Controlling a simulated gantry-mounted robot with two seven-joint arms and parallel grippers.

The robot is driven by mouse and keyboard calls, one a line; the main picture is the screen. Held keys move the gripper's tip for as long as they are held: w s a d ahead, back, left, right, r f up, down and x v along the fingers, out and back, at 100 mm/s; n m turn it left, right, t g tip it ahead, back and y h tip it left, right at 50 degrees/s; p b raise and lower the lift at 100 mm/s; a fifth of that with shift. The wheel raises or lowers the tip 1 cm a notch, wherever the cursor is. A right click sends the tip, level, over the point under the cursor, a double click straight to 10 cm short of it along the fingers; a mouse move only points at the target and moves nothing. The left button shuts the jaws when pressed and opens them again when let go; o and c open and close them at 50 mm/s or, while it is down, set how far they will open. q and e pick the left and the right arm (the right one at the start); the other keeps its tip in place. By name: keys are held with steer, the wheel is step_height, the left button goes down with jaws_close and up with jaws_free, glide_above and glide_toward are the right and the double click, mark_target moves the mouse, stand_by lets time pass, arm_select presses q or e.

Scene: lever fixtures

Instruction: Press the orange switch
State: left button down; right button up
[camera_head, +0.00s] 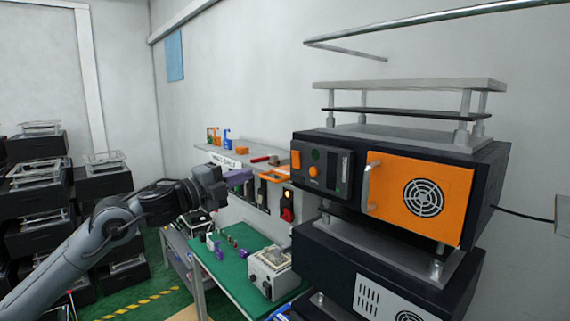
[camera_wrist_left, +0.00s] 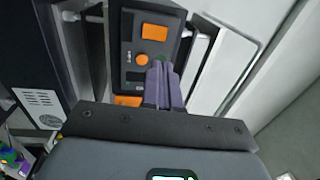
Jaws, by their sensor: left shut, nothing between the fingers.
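The orange switch (camera_head: 296,159) is a rectangular orange piece at the left side of the dark control panel (camera_head: 342,173) on the upper black box. In the left wrist view the same switch (camera_wrist_left: 155,32) shows beyond the fingertips, near the panel's top end. A round orange knob (camera_head: 313,171) sits beside it; the left wrist view shows the knob (camera_wrist_left: 142,60) close to the fingertips in the picture. My left gripper (camera_head: 248,175) has purple fingers, shut and empty, left of the panel and apart from it in the head view. My right gripper is out of view.
An orange door (camera_head: 420,196) with a handle is right of the panel. A lower black box (camera_head: 375,265) stands beneath. A wall shelf (camera_head: 238,156) and a green-topped table (camera_head: 230,265) with small objects lie behind and below my left gripper. A metal rod (camera_head: 440,27) crosses above.

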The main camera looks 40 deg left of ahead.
arm_select(q)
steer(key=shift+r, duration=0.1)
stand_by(0.3)
steer(key=p, duration=0.8)
glide_toward(294, 155)
steer(key=x, duration=0.5)
steer(key=shift+w+d+r, duration=0.15)
steer(key=shift+w+r, duration=0.05)
steer(key=shift+w, duration=0.05)
steer(key=shift+w+d+f+p, duration=0.1)
steer(key=shift+w+p, duration=0.25)
steer(key=shift+w, duration=0.3)
